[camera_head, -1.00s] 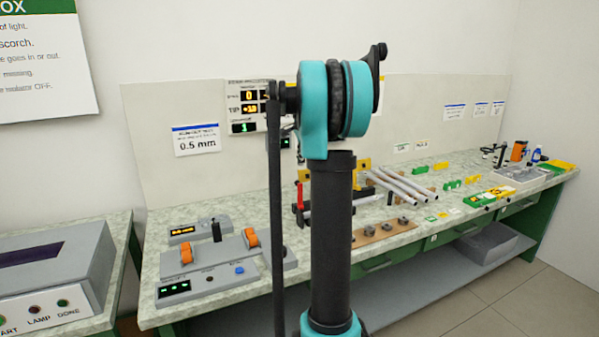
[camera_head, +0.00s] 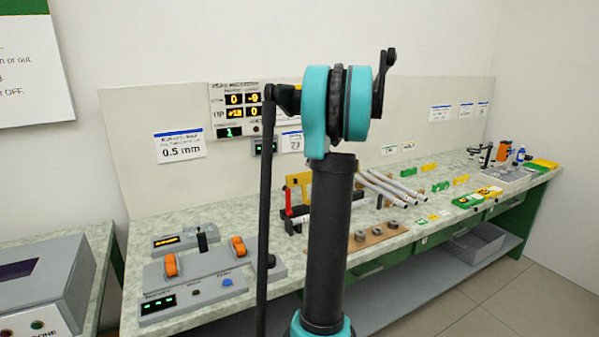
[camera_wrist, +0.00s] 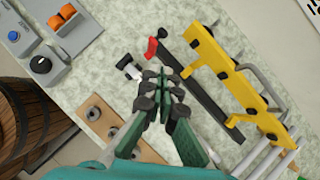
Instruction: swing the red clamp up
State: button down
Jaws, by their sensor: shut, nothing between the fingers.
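In the wrist view the red clamp (camera_wrist: 152,50) is a small red piece near the upper end of a black bar (camera_wrist: 198,83). My gripper (camera_wrist: 163,77) has its green fingers and dark pads together, with nothing seen between them. It appears just below the red piece in the picture; I cannot tell whether they touch. The yellow frame (camera_wrist: 232,70) lies to the right. My gripper is hidden in the head view.
Grey rods (camera_head: 393,187) lie right of the yellow frame. A wooden board with several grey rings (camera_head: 374,237) is at the bench's front. A wooden barrel (camera_wrist: 20,115) shows at left in the wrist view.

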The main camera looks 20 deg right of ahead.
send_near(287, 188)
notch_tip(287, 188, down, 4)
jog(key=w, duration=0.1)
jog(key=shift+w+a+f, duration=0.55)
jog(key=shift+w+a, duration=0.2)
jog(key=shift+a, duration=0.1)
jog(key=shift+w, duration=0.1)
jog(key=shift+w+a+f+g, duration=0.1)
jog(key=shift+w+f+g, duration=0.2)
jog(key=shift+w, duration=0.15)
jog(key=shift+w+a+f+g, duration=0.15)
jog(key=shift+w+g, duration=0.15)
jog(key=shift+w, duration=0.2)
jog(key=shift+s+r, duration=0.1)
jog(key=shift+s, duration=0.1)
